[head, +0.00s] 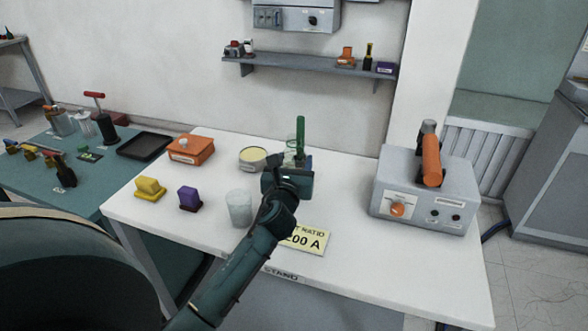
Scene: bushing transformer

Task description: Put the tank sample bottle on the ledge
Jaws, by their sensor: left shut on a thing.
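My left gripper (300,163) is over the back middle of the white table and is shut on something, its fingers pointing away. A tall green thing (301,130) rises upright at the fingertips and looks like the held thing. I cannot tell for sure whether it is the tank sample bottle; its lower part is hidden by the gripper. A clear glass thing (291,148) shows just left of it. The ledge (305,65) is a grey wall shelf behind and above the table, apart from the gripper. My right gripper is out of view.
On the ledge, small items stand at the left end; an orange item (347,60), a dark bottle (368,55) and a purple box (386,68) stand at the right; its middle is clear. A grey instrument (400,195) stands right on the table. A clear beaker (239,208) stands left of my arm.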

